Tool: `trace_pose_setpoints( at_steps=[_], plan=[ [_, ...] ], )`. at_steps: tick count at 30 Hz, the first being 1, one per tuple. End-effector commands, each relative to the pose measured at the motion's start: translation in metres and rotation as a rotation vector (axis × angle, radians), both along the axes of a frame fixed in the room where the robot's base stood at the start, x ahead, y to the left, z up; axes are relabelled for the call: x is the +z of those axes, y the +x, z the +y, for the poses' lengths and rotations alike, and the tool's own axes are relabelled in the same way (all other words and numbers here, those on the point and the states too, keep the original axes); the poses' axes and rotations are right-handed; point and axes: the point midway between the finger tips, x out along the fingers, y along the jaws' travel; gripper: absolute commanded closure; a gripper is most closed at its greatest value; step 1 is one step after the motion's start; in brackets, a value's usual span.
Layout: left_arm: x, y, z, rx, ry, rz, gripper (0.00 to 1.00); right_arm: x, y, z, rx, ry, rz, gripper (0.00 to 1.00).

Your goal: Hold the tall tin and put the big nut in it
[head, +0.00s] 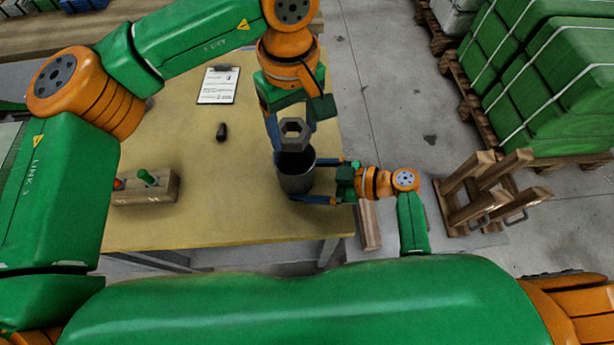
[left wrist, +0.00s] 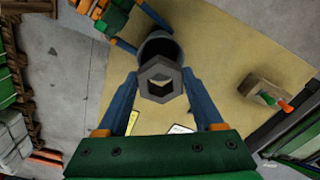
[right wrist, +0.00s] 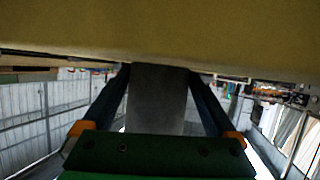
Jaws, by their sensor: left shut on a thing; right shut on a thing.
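The big nut (head: 292,143) is a grey hexagonal ring. My left gripper (head: 291,130) is shut on it, one blue finger on each side, and holds it over the far rim of the tall tin. The nut (left wrist: 160,97) also shows between the fingers in the left wrist view, overlapping the tin's dark mouth (left wrist: 162,46). The tall tin (head: 295,180) is a dark grey cylinder, upright at the table's right edge. My right gripper (head: 318,181) is shut around its sides from the right. The right wrist view shows the tin's wall (right wrist: 158,98) between the fingers. The tin's inside is dark.
The yellow table (head: 240,205) holds a clipboard (head: 218,85), a small dark object (head: 221,131) and a wooden block with coloured handles (head: 150,190). A wooden rack (head: 480,195) and green sacks on pallets (head: 550,80) stand to the right.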

Motion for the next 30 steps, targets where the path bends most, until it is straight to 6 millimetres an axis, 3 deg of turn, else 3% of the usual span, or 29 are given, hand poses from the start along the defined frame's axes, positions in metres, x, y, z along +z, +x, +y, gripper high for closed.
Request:
trace_pose_setpoints(
  at_steps=[30],
  plan=[
    [-0.02, 0.0, 0.0, -0.001, -0.001, 0.0, 1.0, -0.001, 0.0, 0.0, 0.001, -0.002, 0.001, 0.64]
  ],
)
